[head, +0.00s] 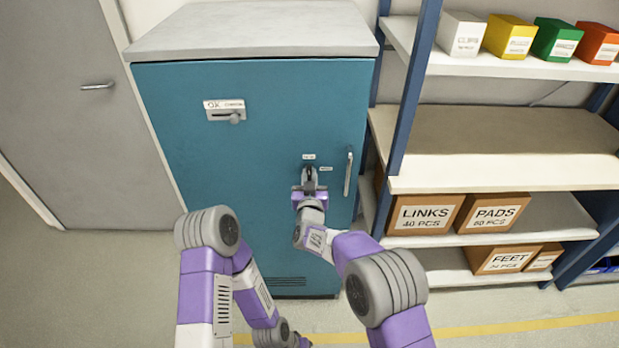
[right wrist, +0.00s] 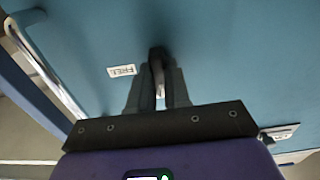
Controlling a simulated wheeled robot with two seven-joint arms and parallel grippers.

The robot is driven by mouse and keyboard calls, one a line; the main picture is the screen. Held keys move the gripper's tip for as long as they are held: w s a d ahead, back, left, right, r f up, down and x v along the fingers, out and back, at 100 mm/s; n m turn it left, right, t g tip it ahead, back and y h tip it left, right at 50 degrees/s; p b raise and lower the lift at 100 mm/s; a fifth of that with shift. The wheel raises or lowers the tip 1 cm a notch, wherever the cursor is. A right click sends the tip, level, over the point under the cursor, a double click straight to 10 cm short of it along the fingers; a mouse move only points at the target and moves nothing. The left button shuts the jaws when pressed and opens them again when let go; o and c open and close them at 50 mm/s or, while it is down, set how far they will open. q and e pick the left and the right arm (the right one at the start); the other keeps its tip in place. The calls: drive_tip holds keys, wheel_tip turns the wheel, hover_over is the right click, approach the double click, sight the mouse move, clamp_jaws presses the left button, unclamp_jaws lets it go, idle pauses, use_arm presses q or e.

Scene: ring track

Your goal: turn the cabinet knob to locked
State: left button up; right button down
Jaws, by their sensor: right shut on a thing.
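The teal cabinet (head: 255,110) stands in front of me with its door shut. Its small dark knob (head: 309,172) sits on the right part of the door, below one small white label (head: 308,156) and beside another (head: 326,168). My right gripper (head: 310,180) is shut on the knob. In the right wrist view, the fingers (right wrist: 158,85) close around the dark knob (right wrist: 158,54) and hide part of it. A label reading "FREE" (right wrist: 122,71) is beside it there. I cannot tell exactly which way the knob points. My left arm hangs low, its fingers out of sight.
A vertical handle (head: 348,172) is right of the knob. A slider plate marked "OK" (head: 224,110) is at the door's upper left. Shelves with boxes (head: 426,213) stand close on the right. A grey door (head: 75,120) is on the left.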

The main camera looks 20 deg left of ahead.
drive_tip(key=c, duration=1.1)
unclamp_jaws()
drive_tip(key=p+v, duration=0.1)
drive_tip(key=v, duration=0.6)
drive_tip(key=shift+s+d, duration=0.1)
drive_tip(key=shift+s, duration=0.2)
